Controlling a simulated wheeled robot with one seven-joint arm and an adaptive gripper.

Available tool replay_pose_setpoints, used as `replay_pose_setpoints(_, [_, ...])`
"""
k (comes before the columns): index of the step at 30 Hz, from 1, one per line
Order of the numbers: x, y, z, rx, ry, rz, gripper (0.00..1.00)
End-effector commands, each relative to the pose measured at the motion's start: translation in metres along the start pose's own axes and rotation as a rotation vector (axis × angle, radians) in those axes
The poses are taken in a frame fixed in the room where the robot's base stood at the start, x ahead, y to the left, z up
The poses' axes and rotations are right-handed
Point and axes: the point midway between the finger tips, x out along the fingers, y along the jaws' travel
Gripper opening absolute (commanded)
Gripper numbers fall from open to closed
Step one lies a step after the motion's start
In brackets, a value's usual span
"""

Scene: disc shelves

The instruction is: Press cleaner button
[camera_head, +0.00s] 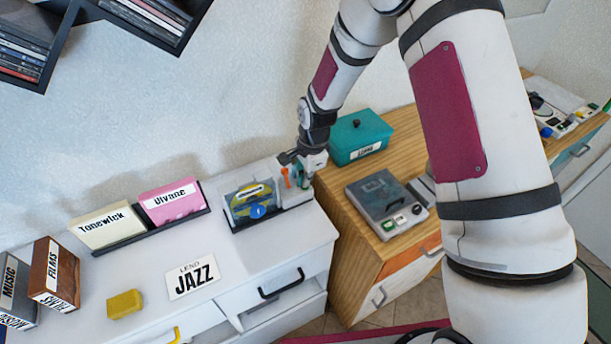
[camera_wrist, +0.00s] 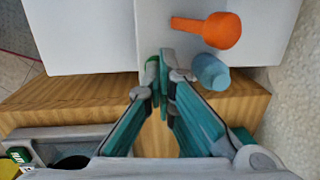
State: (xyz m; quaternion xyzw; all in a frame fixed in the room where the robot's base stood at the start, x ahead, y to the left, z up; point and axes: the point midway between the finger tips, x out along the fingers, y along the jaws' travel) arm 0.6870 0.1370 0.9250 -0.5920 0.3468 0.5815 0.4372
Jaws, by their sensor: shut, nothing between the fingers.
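A grey machine (camera_head: 372,190) sits on the wooden cabinet in the head view, with a green button (camera_head: 388,225) and lighter and darker buttons beside it on its front. It looks like the cleaner, but I read no label on it. In the wrist view, part of a grey machine (camera_wrist: 75,135) with a green button (camera_wrist: 18,155) shows at the lower left. My gripper (camera_head: 303,180) is shut and empty, to the left of the machine, near the white cabinet's right end. Its fingertips (camera_wrist: 160,65) meet in the wrist view, apart from the button.
An orange object (camera_wrist: 222,30) and a blue one (camera_wrist: 210,72) stand close to the fingertips. A teal box (camera_head: 360,137) stands behind the machine. A holder with a disc case (camera_head: 250,200) is on the white cabinet (camera_head: 235,265). The wooden top (camera_head: 330,185) left of the machine is clear.

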Motion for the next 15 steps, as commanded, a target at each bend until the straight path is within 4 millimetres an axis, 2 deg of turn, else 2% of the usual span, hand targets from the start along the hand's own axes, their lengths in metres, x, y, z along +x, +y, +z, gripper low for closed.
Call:
replay_pose_setpoints(1, [0.009,0.0,0.0,-0.001,0.0,0.0,0.0])
replay_pose_setpoints(9, [0.012,0.001,-0.001,0.0,-0.001,0.002,0.0])
replay_pose_setpoints(15, [0.001,0.002,-0.002,0.001,0.0,-0.002,0.0])
